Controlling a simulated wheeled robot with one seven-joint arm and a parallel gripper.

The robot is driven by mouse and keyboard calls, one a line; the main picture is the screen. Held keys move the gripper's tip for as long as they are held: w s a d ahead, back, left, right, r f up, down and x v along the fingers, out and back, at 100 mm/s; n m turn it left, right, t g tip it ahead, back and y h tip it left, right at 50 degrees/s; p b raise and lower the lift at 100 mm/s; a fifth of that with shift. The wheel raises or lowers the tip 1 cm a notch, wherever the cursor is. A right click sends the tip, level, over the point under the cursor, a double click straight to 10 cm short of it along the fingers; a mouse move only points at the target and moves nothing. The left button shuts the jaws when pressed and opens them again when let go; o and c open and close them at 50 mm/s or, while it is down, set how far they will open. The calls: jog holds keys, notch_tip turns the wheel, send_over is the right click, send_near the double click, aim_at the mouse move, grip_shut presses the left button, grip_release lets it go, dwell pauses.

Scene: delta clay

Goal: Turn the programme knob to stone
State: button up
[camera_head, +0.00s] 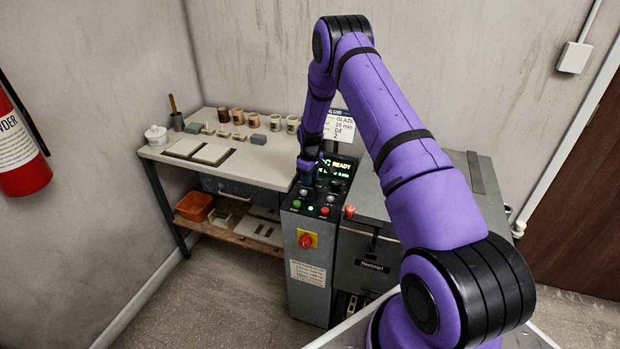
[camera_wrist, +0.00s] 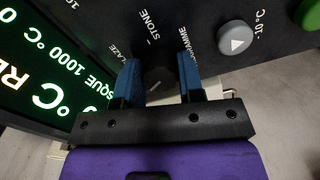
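The programme knob (camera_wrist: 158,76) is a dark, round knob on the black control panel, seen in the wrist view just below the word STONE. GLAZE is printed to its left, and a partly hidden PROGRAMME label is to its right. My gripper (camera_wrist: 161,84) has its two blue fingers on either side of the knob. I cannot tell whether they touch it. Which mark the knob points to is not clear. In the head view my gripper (camera_head: 307,174) is over the panel beside the display, and it hides the knob there.
The lit display (camera_head: 335,168) reads READY; it is at the left in the wrist view. A grey button (camera_wrist: 235,38) marked -10 °C is near the knob. Green, red and grey buttons and a red knob on yellow (camera_head: 306,241) are lower on the kiln cabinet. A pottery table (camera_head: 255,177) stands left.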

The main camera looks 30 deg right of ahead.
jog(key=shift+m, duration=0.4)
jog(key=m, duration=0.4)
jog(key=shift+m, duration=0.4)
jog(key=m, duration=1.2)
jog(key=shift+m, duration=0.3)
jog(key=m, duration=0.5)
jog(key=shift+m, duration=0.3)
jog(key=o, duration=0.9)
